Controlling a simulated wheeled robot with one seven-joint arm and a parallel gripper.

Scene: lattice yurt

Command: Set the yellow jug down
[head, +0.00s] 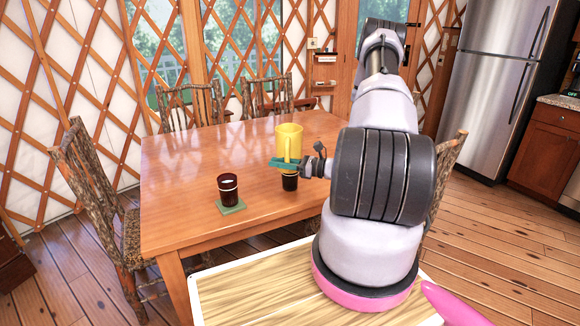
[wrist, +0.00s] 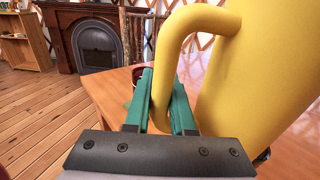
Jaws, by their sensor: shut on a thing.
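The yellow jug (head: 289,140) is upright above the wooden table (head: 180,165) in the head view. My gripper (head: 287,163) has green fingers and is shut on the jug's handle. In the wrist view the jug (wrist: 265,70) fills the right side, and its curved handle passes between the green fingertips of my gripper (wrist: 165,95). The jug appears held above the tabletop, with a dark cup (head: 290,182) showing below my gripper. The jug's base is partly hidden behind the fingers.
Another dark cup (head: 228,188) stands on a green coaster (head: 232,208) to the left. The table's left and far parts are clear. Wooden chairs (head: 85,180) stand around the table. A fireplace (wrist: 95,38) shows in the wrist view.

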